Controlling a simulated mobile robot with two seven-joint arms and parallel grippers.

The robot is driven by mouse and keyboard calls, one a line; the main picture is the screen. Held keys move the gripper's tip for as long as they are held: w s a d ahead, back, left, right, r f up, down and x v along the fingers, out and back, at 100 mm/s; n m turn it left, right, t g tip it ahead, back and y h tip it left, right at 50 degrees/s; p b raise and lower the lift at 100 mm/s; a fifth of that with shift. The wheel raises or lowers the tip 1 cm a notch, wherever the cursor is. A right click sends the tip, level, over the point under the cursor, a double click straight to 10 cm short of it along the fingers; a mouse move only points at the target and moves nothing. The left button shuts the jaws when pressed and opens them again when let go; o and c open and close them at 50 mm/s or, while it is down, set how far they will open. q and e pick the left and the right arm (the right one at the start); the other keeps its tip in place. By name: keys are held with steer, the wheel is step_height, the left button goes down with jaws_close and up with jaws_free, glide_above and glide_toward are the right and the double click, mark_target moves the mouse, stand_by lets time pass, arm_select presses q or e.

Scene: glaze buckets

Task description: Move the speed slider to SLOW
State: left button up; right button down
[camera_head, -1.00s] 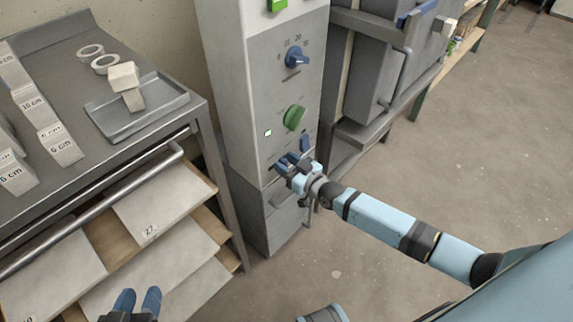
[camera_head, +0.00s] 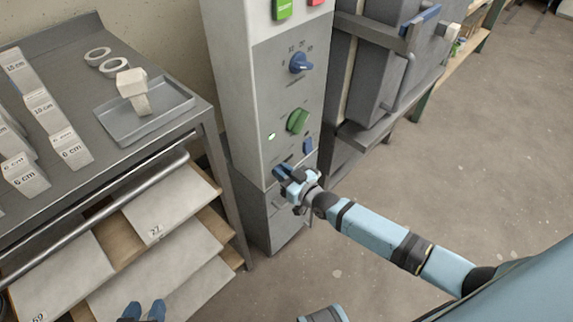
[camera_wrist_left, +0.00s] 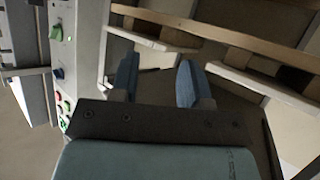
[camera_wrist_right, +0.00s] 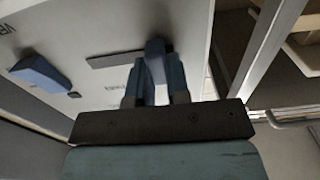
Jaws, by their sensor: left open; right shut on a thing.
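The speed slider (camera_wrist_right: 156,47) is a small blue-grey knob at the right end of a dark slot (camera_wrist_right: 112,60) in the right wrist view. My right gripper (camera_wrist_right: 160,72) is shut on it, one finger on each side. Lettering below the slot is partly hidden and I cannot read it. In the head view my right gripper (camera_head: 285,173) is at the lower front of the grey control panel (camera_head: 270,95) and hides the slider. My left gripper (camera_head: 143,310) is open and empty at the bottom edge, over the drawers; its fingers show in the left wrist view (camera_wrist_left: 160,80).
Above the slider are a blue switch (camera_head: 308,146), a green knob (camera_head: 298,121), a blue knob (camera_head: 301,62) and a green button (camera_head: 283,9). The floor at right is clear.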

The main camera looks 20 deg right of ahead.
steer(key=c, duration=1.1)
jaws_free()
steer(key=shift+s+a, duration=0.1)
steer(key=shift+a, duration=0.15)
steer(key=shift+d, duration=0.1)
arm_select(q)
steer(key=shift+s+a+p, duration=0.1)
steer(key=shift+a+p, duration=0.15)
steer(key=shift+p, duration=1)
arm_select(e)
steer(key=v, duration=1.3)
steer(key=shift+s+d, duration=0.15)
steer(key=shift+s, duration=0.2)
arm_select(q)
steer(key=shift+d+r, duration=0.1)
steer(key=shift+r, duration=0.15)
arm_select(e)
steer(key=shift+f, duration=0.1)
